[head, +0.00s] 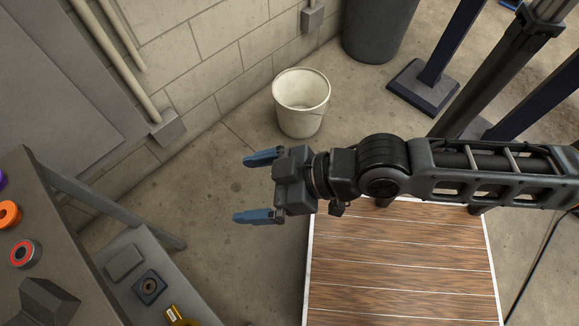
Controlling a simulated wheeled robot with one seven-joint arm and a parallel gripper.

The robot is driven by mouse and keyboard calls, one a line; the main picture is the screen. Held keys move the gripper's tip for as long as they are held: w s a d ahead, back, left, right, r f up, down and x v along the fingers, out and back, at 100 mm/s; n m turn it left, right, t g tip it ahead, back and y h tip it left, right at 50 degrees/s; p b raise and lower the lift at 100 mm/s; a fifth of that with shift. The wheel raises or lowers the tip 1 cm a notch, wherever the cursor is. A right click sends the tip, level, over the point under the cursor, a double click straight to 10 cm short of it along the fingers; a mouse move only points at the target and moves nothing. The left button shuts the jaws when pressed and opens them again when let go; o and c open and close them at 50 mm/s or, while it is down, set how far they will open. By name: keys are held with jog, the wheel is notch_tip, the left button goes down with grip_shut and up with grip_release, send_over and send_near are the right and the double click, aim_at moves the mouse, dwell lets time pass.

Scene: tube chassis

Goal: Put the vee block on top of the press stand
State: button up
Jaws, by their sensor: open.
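My gripper (240,189) is in the middle of the head view, with its two blue fingers spread apart and pointing left. It is open and empty, over bare floor. A dark grey block with a notched, angled top (48,302) sits at the lower left on the workbench; it looks like the vee block. It is well to the left of and below my gripper in the picture, and the frame edge is close to it. I cannot tell for certain which thing is the press stand.
The workbench (60,235) also holds orange (9,214) and red-ringed (25,253) round parts. A lower shelf (180,275) bears a grey block, a dark square part with a hole and a yellow item. A white bucket (301,100) stands by the wall. Slatted wood lies below my arm.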

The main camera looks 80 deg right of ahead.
jog(key=s+r+t, duration=0.2)
jog(key=s+r, duration=0.6)
jog(key=shift+a+r+t+h, duration=0.15)
jog(key=shift+a+t+h, duration=0.15)
jog(key=shift+a, duration=0.1)
